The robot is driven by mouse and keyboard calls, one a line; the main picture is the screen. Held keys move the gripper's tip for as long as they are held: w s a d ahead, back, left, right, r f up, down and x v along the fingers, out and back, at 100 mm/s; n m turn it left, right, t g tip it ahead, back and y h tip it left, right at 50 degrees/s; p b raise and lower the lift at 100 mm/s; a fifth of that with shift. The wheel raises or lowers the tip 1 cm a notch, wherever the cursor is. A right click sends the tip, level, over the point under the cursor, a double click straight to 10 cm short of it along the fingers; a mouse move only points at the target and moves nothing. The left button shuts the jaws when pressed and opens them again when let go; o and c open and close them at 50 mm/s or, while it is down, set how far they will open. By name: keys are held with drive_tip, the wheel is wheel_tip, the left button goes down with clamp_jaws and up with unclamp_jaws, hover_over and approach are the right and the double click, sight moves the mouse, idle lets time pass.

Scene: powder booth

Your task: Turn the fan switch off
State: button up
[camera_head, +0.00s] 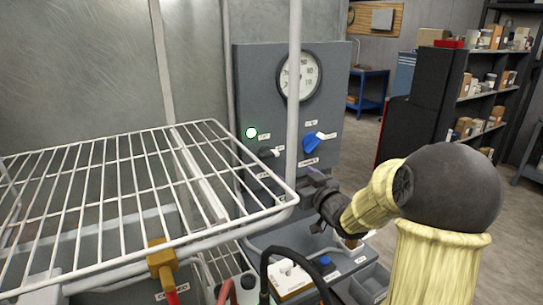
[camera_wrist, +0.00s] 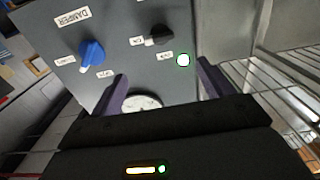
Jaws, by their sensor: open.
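The grey control panel (camera_head: 345,85) carries a small black knob (camera_head: 267,152), which appears to be the fan switch; its name label is not readable. The black knob also shows in the wrist view (camera_wrist: 158,35), with small labels beside it. A lamp (camera_head: 251,132) near it glows white with a green rim. It shows in the wrist view (camera_wrist: 183,60) too. My gripper (camera_head: 308,184) is in front of the lower panel, below and right of the black knob. In the wrist view its two fingers (camera_wrist: 163,86) are spread and empty, apart from the knob.
A blue knob (camera_wrist: 91,52) labelled DAMPER sits beside the black knob. A round gauge (camera_head: 300,75) is above both. A white wire rack (camera_head: 130,185) juts out left of my gripper, close to the panel.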

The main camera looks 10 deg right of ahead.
sight(271, 156)
drive_tip(key=p+x, duration=0.2)
drive_tip(key=x, duration=1.2)
drive_tip(key=shift+w+a+p, duration=0.15)
drive_tip(key=shift+w+p, duration=0.2)
drive_tip(key=shift+p, duration=0.05)
drive_tip(key=shift+f, duration=0.1)
drive_tip(key=c, duration=1)
